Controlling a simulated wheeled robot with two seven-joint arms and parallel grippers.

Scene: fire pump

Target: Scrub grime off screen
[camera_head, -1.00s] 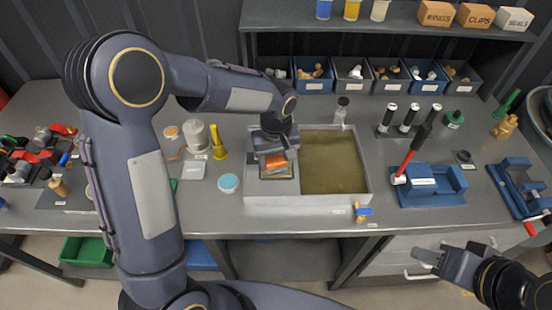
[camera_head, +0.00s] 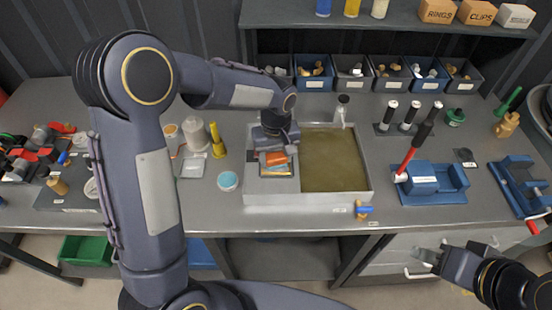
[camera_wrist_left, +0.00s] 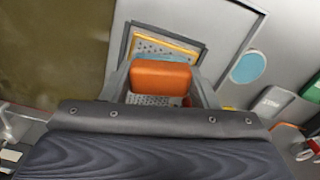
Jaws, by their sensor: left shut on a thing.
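My left gripper (camera_head: 275,157) is shut on an orange block (camera_wrist_left: 160,76), probably a scrubber, which also shows in the head view (camera_head: 276,159). The block is over the screen (camera_wrist_left: 165,46), a grey perforated plate in a rectangular frame with a yellowish strip along one edge. The screen lies on the left, flat part of the grey sink unit, and in the head view its near edge (camera_head: 276,173) shows below the gripper. The block and fingers hide part of it. Whether the block touches it is unclear. My right gripper (camera_head: 428,257) is off the table's front edge, apparently empty.
The basin (camera_head: 333,165) of murky brownish liquid lies just right of the screen. A round blue-topped tin (camera_head: 228,181), a yellow funnel-like piece (camera_head: 217,141) and a white container (camera_head: 195,136) stand to the left. A blue vise (camera_head: 430,184) stands to the right.

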